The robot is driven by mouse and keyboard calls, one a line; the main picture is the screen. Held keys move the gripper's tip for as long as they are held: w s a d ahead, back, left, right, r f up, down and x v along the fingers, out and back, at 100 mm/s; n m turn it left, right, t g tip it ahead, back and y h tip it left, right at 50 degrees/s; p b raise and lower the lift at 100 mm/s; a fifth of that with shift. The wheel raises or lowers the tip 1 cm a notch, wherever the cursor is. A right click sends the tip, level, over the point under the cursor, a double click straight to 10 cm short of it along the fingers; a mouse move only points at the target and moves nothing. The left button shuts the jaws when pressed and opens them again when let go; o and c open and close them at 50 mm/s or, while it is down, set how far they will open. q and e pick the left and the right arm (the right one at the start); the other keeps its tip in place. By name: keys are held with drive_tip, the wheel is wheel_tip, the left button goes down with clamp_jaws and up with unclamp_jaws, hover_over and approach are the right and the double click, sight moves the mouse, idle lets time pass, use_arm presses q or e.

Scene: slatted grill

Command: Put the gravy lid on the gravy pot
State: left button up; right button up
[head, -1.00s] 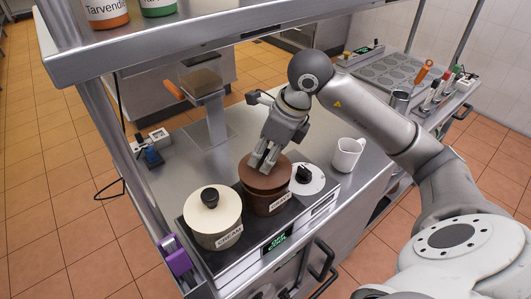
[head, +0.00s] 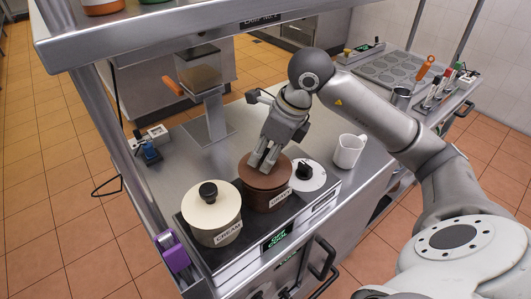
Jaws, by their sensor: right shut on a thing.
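The brown gravy pot (head: 268,199) stands on the dark hob plate, with a label on its front too small to read surely. The brown gravy lid (head: 272,180) lies over the pot's mouth and looks level; whether its rim is fully seated I cannot tell. My right gripper (head: 264,167) points down at the lid's middle, its fingers shut on the lid's knob, which they hide. My left gripper is out of view.
A cream pot with a black-knobbed lid (head: 211,213) stands left of the gravy pot. A white disc with a black knob (head: 307,176) lies close on the right, with a white mug (head: 348,151) beyond. A metal shelf (head: 200,28) overhangs the counter.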

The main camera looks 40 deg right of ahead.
drive_tip(key=shift+f+b, duration=0.45)
drive_tip(key=shift+b, duration=0.2)
idle(0.8)
drive_tip(key=o, duration=1.1)
drive_tip(key=shift+o, duration=0.2)
drive_tip(key=shift+r, duration=0.25)
drive_tip(key=v, duration=1.1)
drive_tip(key=shift+s+d+r, duration=0.15)
drive_tip(key=shift+s+r, duration=0.05)
